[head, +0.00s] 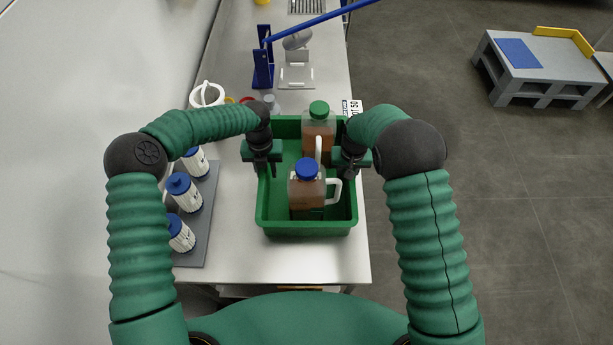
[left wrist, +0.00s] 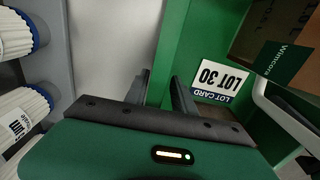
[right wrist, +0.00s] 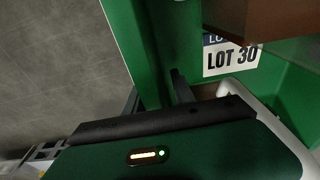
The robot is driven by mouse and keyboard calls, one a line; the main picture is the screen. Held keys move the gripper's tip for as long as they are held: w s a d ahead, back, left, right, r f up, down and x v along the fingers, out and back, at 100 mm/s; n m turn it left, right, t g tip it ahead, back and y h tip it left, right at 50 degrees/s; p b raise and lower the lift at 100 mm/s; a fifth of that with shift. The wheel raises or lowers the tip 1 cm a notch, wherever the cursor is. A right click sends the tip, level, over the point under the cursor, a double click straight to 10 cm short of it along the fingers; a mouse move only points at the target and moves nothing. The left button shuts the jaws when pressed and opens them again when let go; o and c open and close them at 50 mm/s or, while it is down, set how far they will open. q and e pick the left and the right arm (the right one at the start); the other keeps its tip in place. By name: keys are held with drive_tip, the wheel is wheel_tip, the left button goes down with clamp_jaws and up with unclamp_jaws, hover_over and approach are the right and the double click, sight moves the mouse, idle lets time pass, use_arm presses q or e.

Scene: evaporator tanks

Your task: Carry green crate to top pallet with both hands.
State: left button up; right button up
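The green crate (head: 306,231) sits on the white bench and holds two jugs of brown liquid. The green-capped jug (head: 319,127) stands at the back and the blue-capped jug (head: 307,188) in front. My left gripper (head: 263,170) points down at the crate's left wall, which also shows in the left wrist view (left wrist: 190,40), with one finger on each side. My right gripper (head: 352,168) straddles the right wall, seen in the right wrist view (right wrist: 150,45). Both pairs of fingers look spread; contact with the walls is unclear. A lot card (left wrist: 219,82) lies inside.
A grey pallet stand (head: 540,80) with a blue sheet (head: 518,53) and yellow edge stands at the far right across open floor. Blue-capped white bottles (head: 184,193) stand on a grey tray left of the crate. A blue stand (head: 263,65) is behind on the bench.

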use_arm(q)
drive_tip(key=shift+d, duration=0.15)
drive_tip(key=shift+c, duration=0.5)
use_arm(e)
drive_tip(key=shift+d, duration=0.15)
drive_tip(key=shift+c, duration=0.5)
use_arm(q)
drive_tip(key=c, duration=0.5)
use_arm(e)
drive_tip(key=c, duration=0.5)
use_arm(q)
drive_tip(key=shift+a, duration=0.2)
clamp_jaws()
use_arm(e)
drive_tip(key=shift+a, duration=0.2)
clamp_jaws()
